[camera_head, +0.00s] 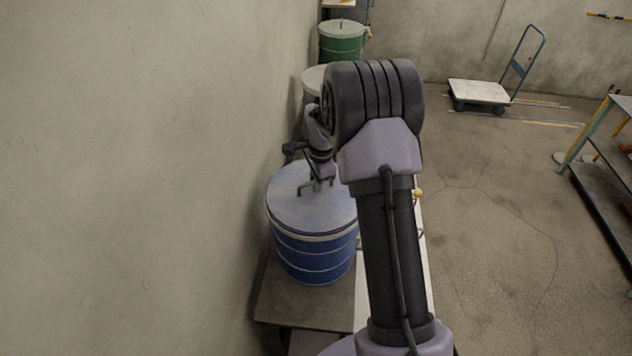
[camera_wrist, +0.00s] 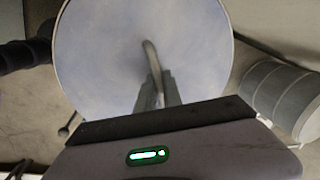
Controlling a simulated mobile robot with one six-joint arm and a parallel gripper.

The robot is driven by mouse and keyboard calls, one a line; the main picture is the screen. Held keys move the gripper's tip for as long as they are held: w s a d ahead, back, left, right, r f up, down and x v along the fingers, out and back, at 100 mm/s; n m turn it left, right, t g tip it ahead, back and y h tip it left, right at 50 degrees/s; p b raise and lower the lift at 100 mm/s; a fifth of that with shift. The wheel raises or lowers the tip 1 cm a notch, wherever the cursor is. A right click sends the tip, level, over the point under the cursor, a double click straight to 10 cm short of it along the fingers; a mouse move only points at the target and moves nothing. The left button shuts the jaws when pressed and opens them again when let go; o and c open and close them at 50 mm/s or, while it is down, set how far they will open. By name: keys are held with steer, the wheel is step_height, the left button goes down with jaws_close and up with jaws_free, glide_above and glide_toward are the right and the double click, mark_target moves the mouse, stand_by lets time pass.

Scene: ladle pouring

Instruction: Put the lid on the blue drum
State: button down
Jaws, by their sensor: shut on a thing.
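The blue drum (camera_head: 312,258) stands upright on a low dark platform against the left wall. Its round grey-blue lid (camera_head: 295,205) is over the drum's top, close to level; I cannot tell whether it is fully seated or slightly above the rim. In the wrist view the lid (camera_wrist: 105,45) fills the upper middle, with a bent handle (camera_wrist: 151,55) standing from it. My gripper (camera_head: 319,184) is above the lid, and in the wrist view its fingers (camera_wrist: 157,88) are shut on the handle. My arm hides the right edge of the lid and drum.
A green drum (camera_head: 341,45) and a pale drum (camera_head: 312,78) stand behind along the wall. A grey ribbed drum (camera_wrist: 285,95) shows at the right of the wrist view. A cart (camera_head: 480,92) and a shelf (camera_head: 600,170) stand right, with open floor between.

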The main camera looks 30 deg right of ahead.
steer(key=c, duration=1.4)
jaws_free()
steer(key=s+r, duration=0.3)
steer(key=r, duration=1.4)
steer(key=s+a+f+n+t+y+b, duration=0.1)
steer(key=s+a+f+n+b, duration=0.6)
steer(key=s+a+f+b, duration=0.3)
steer(key=s+a+f+n+t+y+b, duration=0.1)
steer(key=s+a+f+n+b, duration=0.6)
steer(key=s+b, duration=1)
steer(key=s+a+f+t, duration=0.1)
steer(key=a+f, duration=0.2)
steer(key=shift+a+f+t, duration=0.25)
steer(key=shift+f+t, duration=0.05)
